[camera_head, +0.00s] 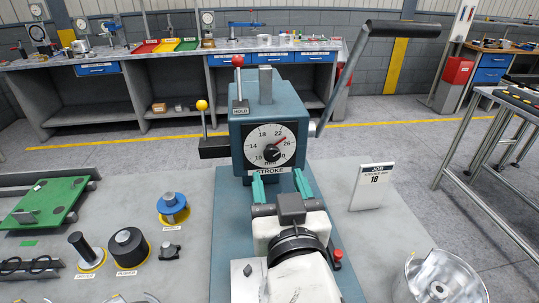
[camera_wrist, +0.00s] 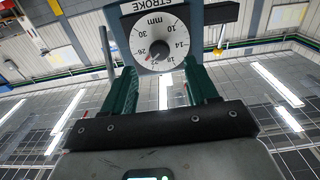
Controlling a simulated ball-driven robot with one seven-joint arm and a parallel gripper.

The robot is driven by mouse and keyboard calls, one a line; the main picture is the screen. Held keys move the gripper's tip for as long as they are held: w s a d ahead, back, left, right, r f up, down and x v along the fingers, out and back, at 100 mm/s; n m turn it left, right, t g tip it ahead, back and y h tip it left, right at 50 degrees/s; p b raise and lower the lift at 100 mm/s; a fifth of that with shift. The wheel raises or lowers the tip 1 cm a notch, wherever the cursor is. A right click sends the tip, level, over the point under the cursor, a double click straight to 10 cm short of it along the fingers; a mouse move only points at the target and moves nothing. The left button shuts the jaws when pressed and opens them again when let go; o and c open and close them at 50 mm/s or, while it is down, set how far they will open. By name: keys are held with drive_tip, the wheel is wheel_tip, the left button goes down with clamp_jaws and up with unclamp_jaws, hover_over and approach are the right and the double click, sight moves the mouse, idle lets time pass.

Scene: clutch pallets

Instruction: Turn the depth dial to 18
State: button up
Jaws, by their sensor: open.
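The depth dial (camera_head: 271,146) is a round white face labelled STROKE on the front of a teal press head, marked 10 to 30 mm. Its red pointer stands between 22 and 26. The dial (camera_wrist: 157,38) shows upside down in the wrist view, with a dark knob at its centre. My gripper (camera_head: 280,179) is open and empty, just below the dial in the head view. Its two green fingers (camera_wrist: 160,72) are apart on either side of the dial's lower part in the wrist view. I cannot tell whether they touch anything. A job card (camera_head: 372,186) reads 18.
A red-knobbed HOLD lever (camera_head: 238,62), a yellow-knobbed lever (camera_head: 202,106) and a long black-handled lever (camera_head: 400,29) surround the press head. A green plate (camera_head: 45,203) and several round parts lie on the left of the table. A metal housing (camera_head: 440,280) stands front right.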

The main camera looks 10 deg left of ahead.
sight(273, 157)
drive_tip(key=p+x, duration=0.1)
drive_tip(key=x, duration=0.5)
drive_tip(key=shift+w, duration=0.35)
drive_tip(key=shift+c, duration=0.3)
drive_tip(key=c, duration=1)
